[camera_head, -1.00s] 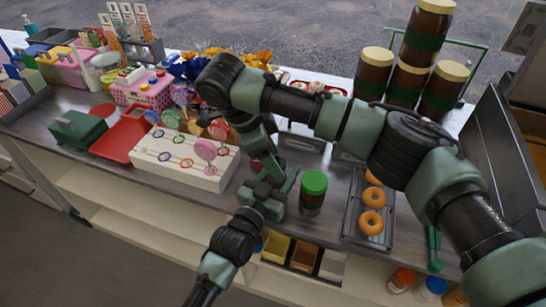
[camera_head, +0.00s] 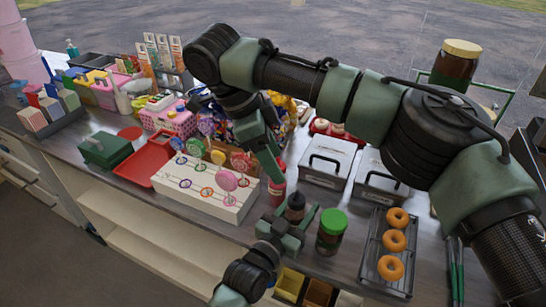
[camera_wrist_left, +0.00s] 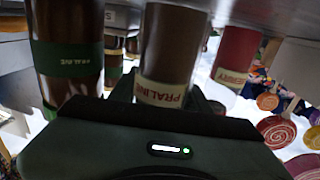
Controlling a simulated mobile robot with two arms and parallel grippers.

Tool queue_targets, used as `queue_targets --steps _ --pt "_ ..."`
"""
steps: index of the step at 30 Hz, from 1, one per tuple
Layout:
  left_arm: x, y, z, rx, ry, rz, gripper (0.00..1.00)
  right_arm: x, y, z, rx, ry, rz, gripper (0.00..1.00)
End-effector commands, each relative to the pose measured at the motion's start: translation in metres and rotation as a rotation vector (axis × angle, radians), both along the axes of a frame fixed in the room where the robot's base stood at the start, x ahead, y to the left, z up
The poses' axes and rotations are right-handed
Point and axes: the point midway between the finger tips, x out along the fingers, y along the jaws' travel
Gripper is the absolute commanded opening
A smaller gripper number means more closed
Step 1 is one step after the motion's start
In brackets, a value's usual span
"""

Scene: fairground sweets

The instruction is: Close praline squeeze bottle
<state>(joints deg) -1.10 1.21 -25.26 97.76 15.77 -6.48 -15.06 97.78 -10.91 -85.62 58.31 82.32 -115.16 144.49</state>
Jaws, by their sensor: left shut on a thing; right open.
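The brown praline squeeze bottle (camera_head: 295,211) stands upright near the counter's front edge, with a dark top. Whether its cap is fully closed is too small to tell. My left gripper (camera_head: 287,232) is shut around it from the front. The left wrist view shows the bottle (camera_wrist_left: 172,50) between the jaws, with a cream PRALINE label. My right gripper (camera_head: 270,160) reaches down from above, behind and left of the bottle, open and apart from the bottle's top; its fingertips are partly hidden.
A red squeeze bottle (camera_head: 277,190) stands close behind the praline bottle. A green-lidded jar (camera_head: 331,232) stands just right. A white lollipop stand (camera_head: 205,198) is to the left. A doughnut tray (camera_head: 372,262) and grey lidded containers (camera_head: 327,160) lie to the right.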

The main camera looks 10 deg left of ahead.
Motion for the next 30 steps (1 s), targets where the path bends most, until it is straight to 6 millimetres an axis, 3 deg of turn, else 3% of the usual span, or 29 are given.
queue_targets --steps 5,6,8,9,20,30 --pt "0.0 0.0 -0.001 0.0 0.001 0.0 0.0 0.0 0.0 0.0 0.0 0.0 0.001 0.62" --pt "0.0 0.0 -0.001 0.0 0.001 0.0 0.53 0.0 0.0 0.0 0.0 0.0 0.001 0.62" --pt "0.0 0.0 0.0 0.0 0.001 0.0 0.69 0.0 0.0 0.0 0.0 0.0 0.001 0.62" --pt "0.0 0.0 0.0 0.0 0.001 0.0 0.72 0.0 0.0 0.0 0.0 0.0 0.001 0.62" --pt "-0.004 0.002 -0.001 0.0 0.001 0.0 0.72 0.0 0.0 -0.001 0.0 0.0 0.001 0.62" --pt "-0.052 0.027 -0.003 0.002 0.002 0.0 0.72 0.0 0.0 -0.009 0.0 0.0 0.001 0.62"
